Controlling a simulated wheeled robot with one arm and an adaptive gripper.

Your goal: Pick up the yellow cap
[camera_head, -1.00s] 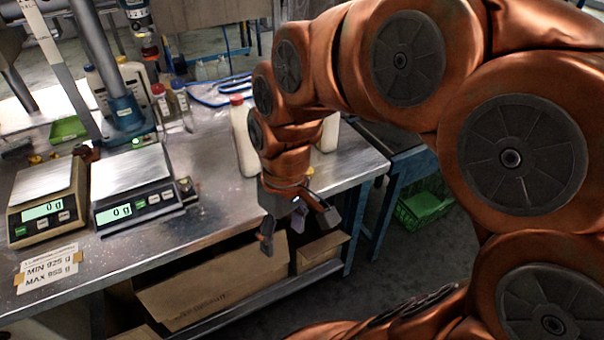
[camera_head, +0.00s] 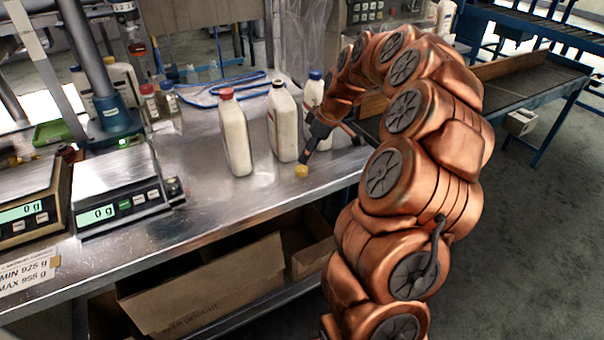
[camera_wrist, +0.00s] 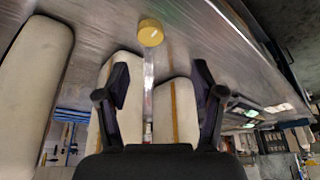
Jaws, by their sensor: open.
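The yellow cap (camera_head: 301,171) lies on the steel table near its front edge. In the wrist view the yellow cap (camera_wrist: 150,33) is beyond the fingertips, at the top middle. My gripper (camera_head: 318,152) is just behind and to the right of the cap in the head view, low over the table. In the wrist view my gripper (camera_wrist: 160,82) has its two dark fingers apart with no object held between them. The cap is apart from the fingers.
A red-capped bottle (camera_head: 235,135), a dark-capped bottle (camera_head: 283,122) and a blue-capped bottle (camera_head: 312,98) stand close behind the cap. Two scales (camera_head: 103,205) (camera_head: 22,212) are at left. The table (camera_head: 215,205) is clear left of the cap.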

